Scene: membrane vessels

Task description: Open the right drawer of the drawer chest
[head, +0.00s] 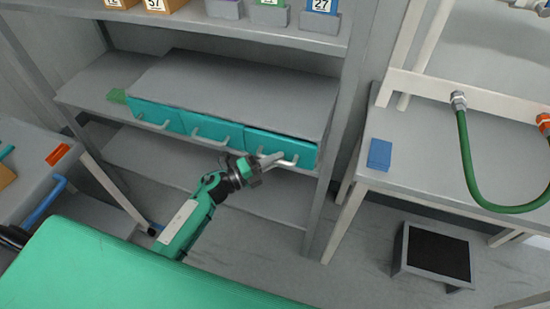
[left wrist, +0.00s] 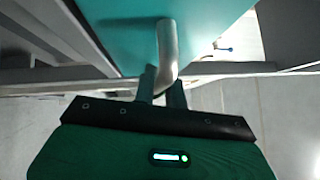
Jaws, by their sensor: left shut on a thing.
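The drawer chest (head: 236,88) is a low unit with a grey top and teal fronts, standing on a shelf of the rack. Its right drawer (head: 306,154) has a pale bar handle (head: 290,161). The drawer's front looks about level with the others; I cannot tell if it is slightly out. My left gripper (head: 270,160) is at this handle. In the left wrist view the fingers (left wrist: 162,85) are shut on the grey, curved handle (left wrist: 167,50), with the teal drawer front (left wrist: 120,35) behind it. The right gripper is not in view.
The middle drawer (head: 212,129) and left drawer (head: 155,115) are beside it. A rack post (head: 338,150) stands close to the right. A black-topped step (head: 438,253) is on the floor.

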